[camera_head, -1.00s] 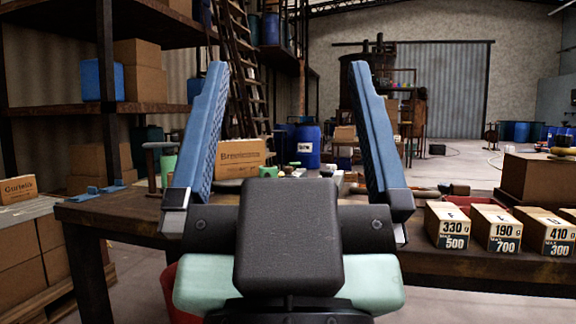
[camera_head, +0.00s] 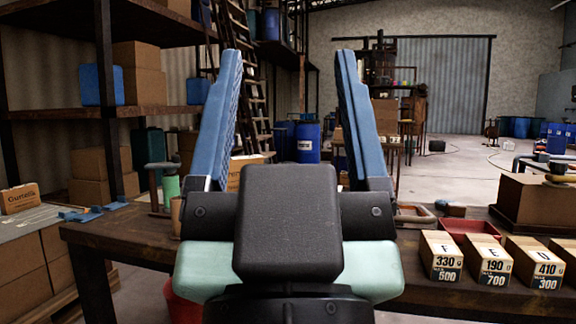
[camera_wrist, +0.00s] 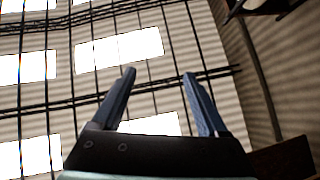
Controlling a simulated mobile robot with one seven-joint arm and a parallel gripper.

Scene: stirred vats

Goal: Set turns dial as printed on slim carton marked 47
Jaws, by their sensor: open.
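My gripper (camera_head: 289,60) is open and empty, its two blue fingers pointing up in front of the workbench (camera_head: 130,230). In the wrist view my gripper (camera_wrist: 160,78) points at the roof, with nothing between the fingers. I see no slim carton marked 47 and cannot make out a turns dial. The gripper's body hides the middle of the bench and most of a printed carton (camera_head: 236,170) behind it.
A blue drum (camera_head: 308,142) stands behind. Shelving is at left; open floor lies at right.

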